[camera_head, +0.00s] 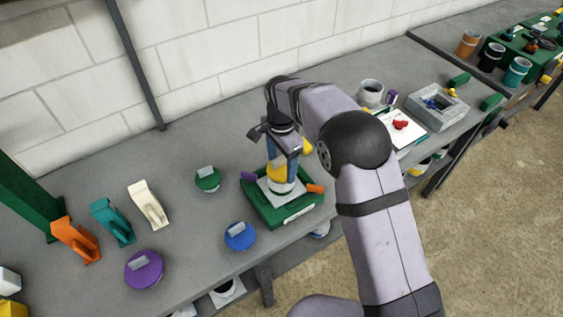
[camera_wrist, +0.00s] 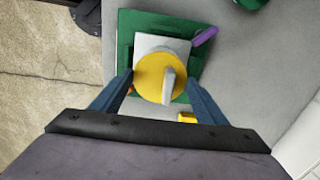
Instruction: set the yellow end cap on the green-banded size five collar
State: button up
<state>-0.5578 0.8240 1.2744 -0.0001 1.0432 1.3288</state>
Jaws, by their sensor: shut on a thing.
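The yellow end cap (camera_head: 281,171) has a round disc and a grey upright fin. My gripper (camera_head: 282,164) is shut on it, with a blue finger on each side. In the wrist view the cap (camera_wrist: 153,71) shows between the fingertips from above. Directly below it is a pale collar (camera_head: 280,186) on a light square plate (camera_head: 266,189) in a green tray (camera_head: 267,211). The cap looks level and on or just above the collar's top; I cannot tell if they touch.
Purple (camera_head: 144,270), blue (camera_head: 240,236) and green (camera_head: 208,179) caps lie to the left. Orange (camera_head: 76,240), teal (camera_head: 113,222) and cream (camera_head: 148,204) tools stand farther left. A purple piece (camera_head: 248,177) and an orange piece (camera_head: 315,188) stick out at the tray.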

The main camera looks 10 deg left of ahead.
aim_at(281, 168)
jog(key=shift+f+b, duration=0.3)
jog(key=shift+f, duration=0.25)
jog(key=o, duration=0.8)
jog(key=shift+r, duration=0.15)
notch_tip(281, 168, up, 11)
jog(key=p, duration=0.7)
jog(key=shift+p, duration=0.4)
dwell(0.3)
